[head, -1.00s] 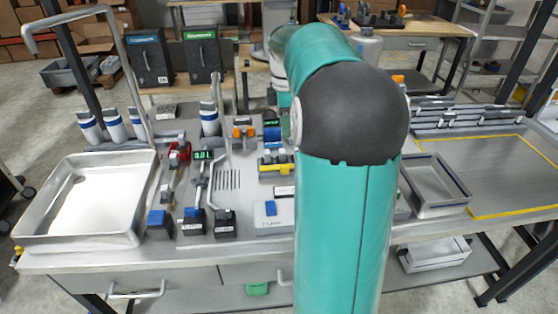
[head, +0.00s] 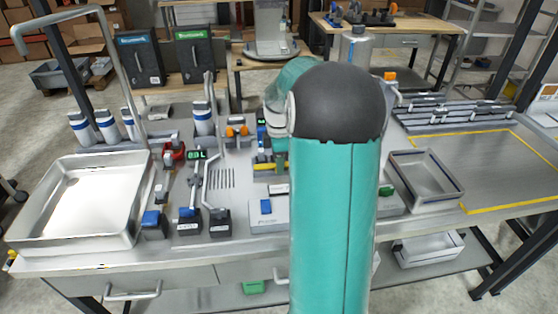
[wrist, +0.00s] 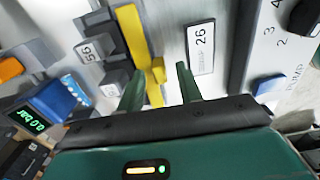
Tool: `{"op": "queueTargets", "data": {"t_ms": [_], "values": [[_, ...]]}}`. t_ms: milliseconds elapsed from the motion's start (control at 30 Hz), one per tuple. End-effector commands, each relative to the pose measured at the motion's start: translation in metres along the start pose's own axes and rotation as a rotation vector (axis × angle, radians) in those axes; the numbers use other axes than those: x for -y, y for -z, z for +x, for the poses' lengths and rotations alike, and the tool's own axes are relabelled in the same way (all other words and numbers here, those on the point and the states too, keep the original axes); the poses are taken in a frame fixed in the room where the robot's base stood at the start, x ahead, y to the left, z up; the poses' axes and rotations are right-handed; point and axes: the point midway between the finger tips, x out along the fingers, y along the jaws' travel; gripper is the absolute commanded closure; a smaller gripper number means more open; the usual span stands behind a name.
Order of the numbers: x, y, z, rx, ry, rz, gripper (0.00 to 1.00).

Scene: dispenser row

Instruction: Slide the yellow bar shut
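The yellow bar (wrist: 130,32) runs through a grey bracket in the wrist view, with a yellow tab (wrist: 158,72) on its side. In the head view part of the yellow bar (head: 263,167) shows on the panel, left of my arm. My gripper (wrist: 159,74) is open, its two green fingers apart. In the head view my arm hides the gripper.
A plate marked 26 (wrist: 201,48) lies right of the fingers. A blue block (wrist: 65,95) and a blue button (wrist: 268,85) flank the gripper. An empty metal tray (head: 85,200) is at the left, a dark-rimmed tray (head: 427,177) at the right.

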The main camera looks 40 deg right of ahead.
Motion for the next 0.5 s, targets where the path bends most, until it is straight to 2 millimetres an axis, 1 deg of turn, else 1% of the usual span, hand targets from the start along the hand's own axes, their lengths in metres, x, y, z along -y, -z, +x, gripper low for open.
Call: {"op": "queueTargets", "data": {"t_ms": [167,200,367,400,500], "values": [[0.0001,-0.0001,0.0003,0.0,0.0,0.0,0.65],[0.0001,-0.0001,0.0002,0.0,0.0,0.0,0.67],[0.0001,0.0,0.0001,0.0,0.0,0.0,0.98],[0.0001,0.0,0.0001,0.0,0.0,0.0,1.0],[0.0002,0.0,0.0,0.0,0.0,0.0,1.0]]}}
